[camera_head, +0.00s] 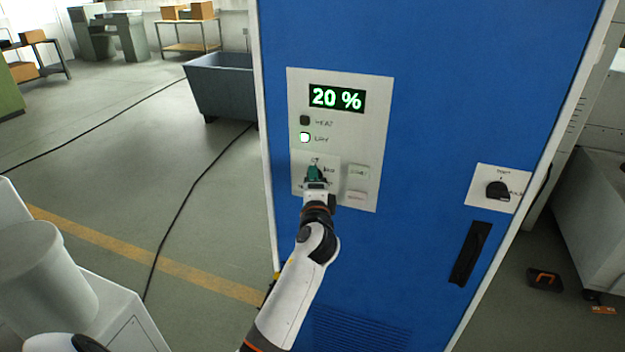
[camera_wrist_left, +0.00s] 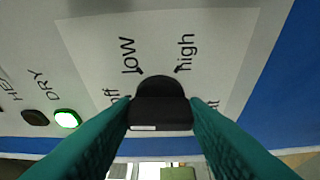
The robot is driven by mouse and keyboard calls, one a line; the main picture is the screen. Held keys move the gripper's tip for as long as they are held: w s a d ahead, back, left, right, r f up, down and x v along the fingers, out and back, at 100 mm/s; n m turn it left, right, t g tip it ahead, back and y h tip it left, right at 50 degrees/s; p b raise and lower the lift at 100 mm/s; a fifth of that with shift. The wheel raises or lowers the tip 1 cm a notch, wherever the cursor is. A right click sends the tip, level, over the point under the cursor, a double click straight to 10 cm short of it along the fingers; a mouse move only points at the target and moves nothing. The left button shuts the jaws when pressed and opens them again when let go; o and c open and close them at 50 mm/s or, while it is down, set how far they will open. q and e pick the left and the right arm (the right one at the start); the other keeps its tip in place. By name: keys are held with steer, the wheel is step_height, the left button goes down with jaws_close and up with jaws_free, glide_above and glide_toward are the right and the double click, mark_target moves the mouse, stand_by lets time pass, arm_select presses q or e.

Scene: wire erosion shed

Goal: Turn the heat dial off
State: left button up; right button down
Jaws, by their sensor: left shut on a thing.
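The heat dial (camera_wrist_left: 160,96) is a black knob on a light plate, with the words low and high printed around it and other labels partly covered. A short white mark shows on the knob's near edge; I cannot tell which label it points to. My left gripper (camera_head: 315,174) has green fingers, shut on the knob from both sides. In the head view the gripper hides the dial. The control panel (camera_head: 377,120) has a display (camera_head: 337,98) reading 20 %. The heat lamp (camera_head: 305,120) is dark and the dry lamp (camera_head: 305,137) is lit. My right gripper is not in view.
The panel sits on a blue cabinet door (camera_head: 430,110). Two small buttons are right of the dial. Another black knob (camera_head: 498,190) and a dark handle (camera_head: 470,253) are further right. A grey bin (camera_head: 222,88) stands behind, and cables cross the floor.

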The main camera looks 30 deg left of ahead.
arm_select(q)
steer(key=shift+f+n, duration=0.1)
steer(key=shift+n, duration=0.3)
steer(key=o, duration=1)
steer(key=shift+b+v, duration=1.7)
steer(key=shift+v, duration=4.3)
steer(key=shift+w, duration=0.1)
